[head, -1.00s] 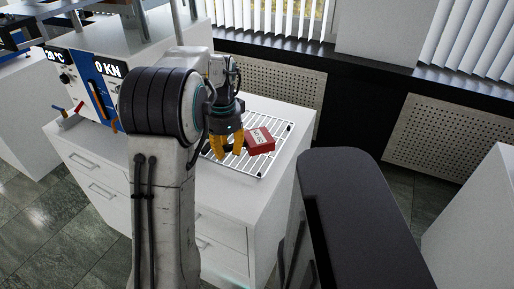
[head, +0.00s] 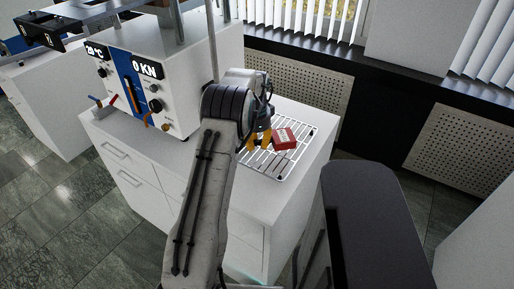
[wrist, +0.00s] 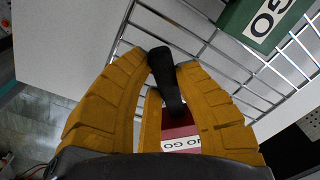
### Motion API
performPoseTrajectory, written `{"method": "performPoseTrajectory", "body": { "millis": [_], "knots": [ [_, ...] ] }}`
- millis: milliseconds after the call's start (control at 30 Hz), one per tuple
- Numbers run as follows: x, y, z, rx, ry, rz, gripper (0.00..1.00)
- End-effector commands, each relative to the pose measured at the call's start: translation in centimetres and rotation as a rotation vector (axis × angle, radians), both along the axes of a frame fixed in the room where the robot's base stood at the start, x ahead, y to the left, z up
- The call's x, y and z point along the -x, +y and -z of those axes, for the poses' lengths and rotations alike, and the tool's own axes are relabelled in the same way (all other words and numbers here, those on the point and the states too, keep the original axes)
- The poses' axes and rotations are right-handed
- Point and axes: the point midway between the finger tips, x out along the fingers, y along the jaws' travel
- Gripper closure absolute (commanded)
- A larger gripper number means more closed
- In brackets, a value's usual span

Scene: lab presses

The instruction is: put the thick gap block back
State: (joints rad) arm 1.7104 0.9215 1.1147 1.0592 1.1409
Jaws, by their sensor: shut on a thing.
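A red block (head: 284,138) with a white label shows at my gripper's right side, over the wire rack (head: 283,178). In the wrist view the red block (wrist: 180,123) shows partly between the yellow fingers, its label reading "NO GO". My gripper (head: 259,141) is shut on the block's black handle (wrist: 166,85). The fingers hide much of the block, and I cannot tell whether it touches the rack. A green block (wrist: 266,22) labelled "GO" lies on the rack in the wrist view; I do not make it out in the head view.
The rack lies on a white cabinet (head: 307,175). A press (head: 165,75) with knobs and a "0 KN" display stands to the left. A dark, rounded-top object (head: 365,200) stands in front at the right. Grey tiled floor (head: 60,220) is open at the left.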

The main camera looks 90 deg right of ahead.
Motion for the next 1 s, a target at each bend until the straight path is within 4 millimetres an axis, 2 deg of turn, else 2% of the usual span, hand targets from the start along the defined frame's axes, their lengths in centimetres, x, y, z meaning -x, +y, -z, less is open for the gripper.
{"method": "performPoseTrajectory", "body": {
  "millis": [267,700,1000],
  "knots": [
    [0.0,-0.5,0.4,0.0,0.0,0.0,1.0],
    [0.0,-0.5,3.9,0.002,0.0,0.0,1.0],
    [0.0,-0.5,4.3,0.001,0.0,0.0,1.0]
  ]
}}
